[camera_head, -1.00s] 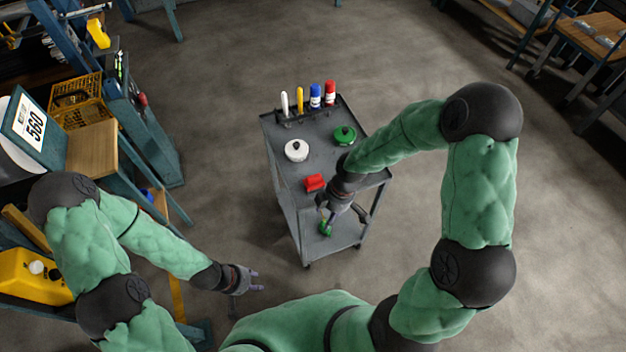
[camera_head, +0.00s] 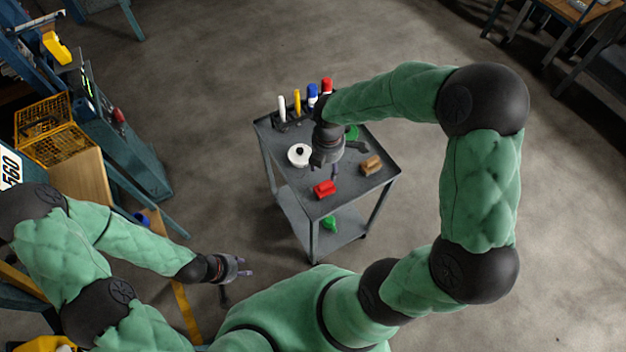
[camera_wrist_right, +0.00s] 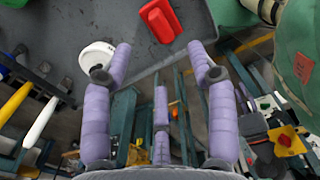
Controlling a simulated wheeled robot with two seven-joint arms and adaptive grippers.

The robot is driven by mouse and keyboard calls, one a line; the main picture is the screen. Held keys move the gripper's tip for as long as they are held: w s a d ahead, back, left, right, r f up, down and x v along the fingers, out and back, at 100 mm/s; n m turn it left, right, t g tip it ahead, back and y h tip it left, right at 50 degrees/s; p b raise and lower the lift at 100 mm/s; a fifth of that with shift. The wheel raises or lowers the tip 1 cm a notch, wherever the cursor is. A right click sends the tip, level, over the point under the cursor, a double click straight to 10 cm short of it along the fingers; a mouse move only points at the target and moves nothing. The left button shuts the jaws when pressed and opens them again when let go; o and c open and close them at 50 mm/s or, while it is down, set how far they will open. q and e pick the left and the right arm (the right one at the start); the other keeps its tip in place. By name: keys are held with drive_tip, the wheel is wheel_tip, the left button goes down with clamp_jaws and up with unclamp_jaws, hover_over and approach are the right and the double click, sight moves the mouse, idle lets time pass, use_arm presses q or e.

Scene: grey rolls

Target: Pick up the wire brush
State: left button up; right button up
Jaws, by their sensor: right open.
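A brown block-shaped thing (camera_head: 371,165) lies on the right side of the grey cart's top (camera_head: 291,180); it may be the wire brush, but it is too small to be sure. My right gripper (camera_head: 335,170) is open and empty above the cart top, left of the brown thing. In the right wrist view its fingers (camera_wrist_right: 160,65) are spread with nothing between them, and the brown thing does not show. My left gripper (camera_head: 245,267) appears open and empty, low and left of the cart.
A red block (camera_head: 324,189) and a white round container (camera_head: 299,155) are near my right gripper. Several markers (camera_head: 297,101) stand at the back edge. A green thing (camera_head: 329,224) is on the lower shelf.

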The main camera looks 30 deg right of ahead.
sight(324, 182)
drive_tip(key=shift+f, duration=0.4)
wheel_tip(324, 182, down, 5)
drive_tip(key=shift+f+b, duration=0.15)
drive_tip(key=shift+b, duration=0.85)
wheel_tip(324, 182, down, 5)
drive_tip(key=shift+w+r+b, duration=0.15)
drive_tip(key=shift+b, duration=0.95)
clamp_jaws()
